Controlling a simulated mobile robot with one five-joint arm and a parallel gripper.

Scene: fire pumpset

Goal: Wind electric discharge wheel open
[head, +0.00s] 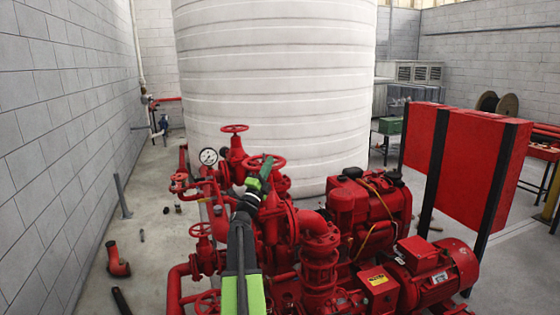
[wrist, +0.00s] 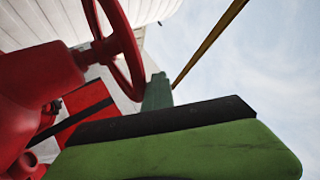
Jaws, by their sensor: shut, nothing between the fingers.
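A red handwheel (head: 277,160) stands on the red pipework in the middle of the head view, at the tip of my arm. In the wrist view a red handwheel (wrist: 137,62) with spokes fills the upper left, with its red valve body (wrist: 35,80) to its left. My gripper (head: 265,169) is shut and empty, its dark green fingers overlapping this wheel in the head view. In the wrist view the gripper tip (wrist: 157,91) is close beside the wheel's lower rim. I cannot tell whether they touch. No label shows which wheel is the electric discharge one.
Other red handwheels (head: 235,128) stand on nearby pipes, beside a pressure gauge (head: 208,156). A red engine (head: 365,210) and red motor (head: 435,272) are to the right. A large white tank (head: 275,75) rises behind. Loose fittings (head: 117,262) lie on the left floor.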

